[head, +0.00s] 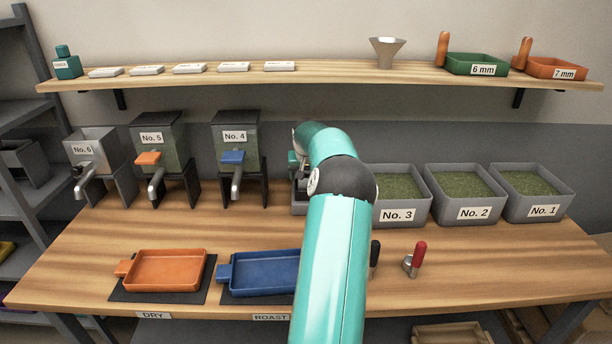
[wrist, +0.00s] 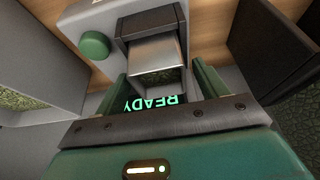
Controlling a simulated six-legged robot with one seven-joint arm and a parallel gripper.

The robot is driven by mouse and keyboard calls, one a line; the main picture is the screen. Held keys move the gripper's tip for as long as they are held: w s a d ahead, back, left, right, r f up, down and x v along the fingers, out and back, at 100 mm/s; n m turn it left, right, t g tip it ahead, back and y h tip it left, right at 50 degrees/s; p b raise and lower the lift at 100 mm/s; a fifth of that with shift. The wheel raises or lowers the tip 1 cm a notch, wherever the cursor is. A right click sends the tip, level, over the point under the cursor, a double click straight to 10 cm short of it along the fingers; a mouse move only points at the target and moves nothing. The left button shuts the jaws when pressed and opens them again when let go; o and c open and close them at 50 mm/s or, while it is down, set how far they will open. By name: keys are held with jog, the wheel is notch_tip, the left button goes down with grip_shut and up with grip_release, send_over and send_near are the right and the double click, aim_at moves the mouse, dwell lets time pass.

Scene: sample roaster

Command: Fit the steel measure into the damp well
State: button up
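The steel measure (wrist: 158,56), a bright metal box with green beans showing at its near end, sits in or at a dark-rimmed opening (wrist: 152,22) on a grey unit (wrist: 88,18). That opening may be the damp well; how deep the measure sits in it cannot be told. A green READY display shows just below. My gripper (wrist: 160,82) has its two teal fingers on either side of the measure, apparently with narrow gaps, so it looks open. In the head view my arm hides the gripper and most of the grey unit (head: 298,193), left of bin No. 3.
A green button (wrist: 94,44) stands out on the grey unit. Grey bean bin No. 3 (head: 398,215) is close on the right, with No. 2 and No. 1 beyond. Hopper No. 4 (head: 236,140) stands to the left. Orange (head: 165,270) and blue (head: 262,272) trays lie in front.

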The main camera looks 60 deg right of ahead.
jog(key=shift+r, duration=0.1)
jog(key=v, duration=1.2)
jog(key=w+a+r+n, duration=0.25)
jog(key=w+a, duration=0.35)
jog(key=a, duration=0.3)
jog(key=w+a+r+n, duration=0.1)
jog(key=w+a+r, duration=0.3)
jog(key=a, duration=0.6)
jog(key=w+a+r+n+t, duration=0.1)
jog(key=a, duration=0.8)
jog(key=w+a+r+n, duration=0.1)
jog(key=a+n, duration=0.1)
jog(key=a, duration=0.6)
jog(key=s+a+f+n+t+y, duration=0.1)
jog(key=s+a+n, duration=0.15)
jog(key=a, duration=0.65)
jog(key=s+a+n+t+y, duration=0.1)
jog(key=s+a, duration=0.3)
jog(key=a, duration=0.6)
jog(key=s+a+f+n+y, duration=0.2)
jog(key=s+a+f, duration=0.4)
jog(key=s+a, duration=0.3)
jog(key=shift+s+a+n+t, duration=0.3)
jog(key=shift+s, duration=0.1)
